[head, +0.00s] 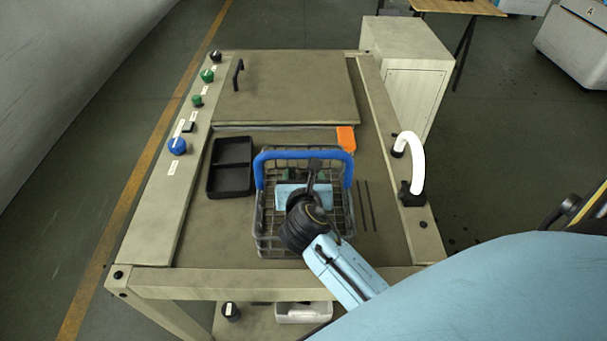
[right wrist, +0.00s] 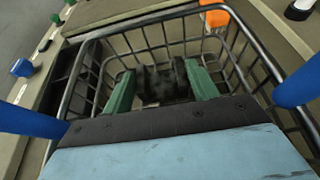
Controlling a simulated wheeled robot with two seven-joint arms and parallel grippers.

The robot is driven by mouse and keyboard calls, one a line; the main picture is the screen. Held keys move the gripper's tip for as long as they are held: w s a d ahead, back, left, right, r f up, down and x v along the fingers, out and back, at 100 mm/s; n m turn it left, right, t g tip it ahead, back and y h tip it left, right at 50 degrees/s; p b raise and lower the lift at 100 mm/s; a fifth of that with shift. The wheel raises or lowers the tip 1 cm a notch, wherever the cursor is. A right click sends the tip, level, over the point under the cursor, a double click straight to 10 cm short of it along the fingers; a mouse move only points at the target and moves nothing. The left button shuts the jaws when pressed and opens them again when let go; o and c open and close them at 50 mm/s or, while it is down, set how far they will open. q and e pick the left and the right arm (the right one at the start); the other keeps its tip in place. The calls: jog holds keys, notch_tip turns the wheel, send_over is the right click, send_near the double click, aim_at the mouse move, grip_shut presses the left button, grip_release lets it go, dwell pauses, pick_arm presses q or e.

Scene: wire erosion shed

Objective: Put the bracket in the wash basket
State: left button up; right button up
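The wash basket (head: 262,238) is a grey wire basket with a blue handle, standing on the machine's top. My right gripper (head: 290,178) reaches down into it from above, inside the handle. In the right wrist view its two green fingers (right wrist: 160,78) stand apart with a dark piece, which looks like the bracket (right wrist: 160,85), filling the gap between them. The basket's wire walls (right wrist: 90,70) surround the fingers and the piece. In the head view my wrist hides the piece. I cannot tell whether it touches the basket floor. My left gripper is not in view.
An empty black two-compartment tray (head: 231,183) lies left of the basket. An orange block (head: 346,138) is behind it, and thin dark rods (head: 367,205) lie to its right. A white curved spout (head: 415,160) stands at the right edge. Knobs (head: 177,146) line the left rail.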

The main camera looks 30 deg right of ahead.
jog(key=o, duration=0.4)
jog(key=shift+r, duration=0.25)
jog(key=v, duration=0.4)
jog(key=p+v, duration=0.1)
jog(key=v, duration=0.7)
jog(key=shift+r, duration=0.35)
